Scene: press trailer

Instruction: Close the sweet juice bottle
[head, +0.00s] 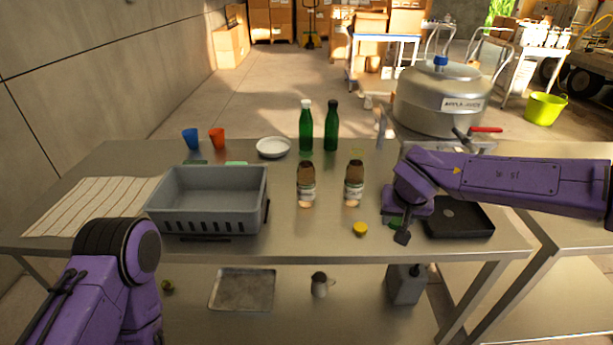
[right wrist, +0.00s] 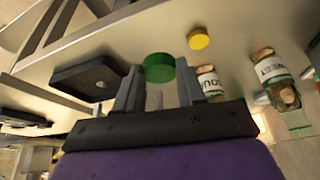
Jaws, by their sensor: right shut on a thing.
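The sweet juice bottle (head: 306,185) is the left of two small brown-and-clear bottles on the metal table; its "SWEET" label shows in the right wrist view (right wrist: 269,70). The sour juice bottle (head: 354,183) stands to its right and also shows in the wrist view (right wrist: 209,84). My right gripper (right wrist: 158,78) is shut on a green cap (right wrist: 159,66), to the right of both bottles and apart from them. In the head view, my right gripper (head: 399,226) partly hides the cap. A yellow cap (head: 360,229) lies near the front table edge. My left gripper is out of view.
A grey crate (head: 208,215) and striped cloth (head: 85,207) are on the left. A black tray (head: 460,220) lies right of my right gripper. Two green bottles (head: 306,128), a white plate (head: 273,147) and a large apple-juice vessel (head: 440,95) stand behind. Table space before the bottles is mostly clear.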

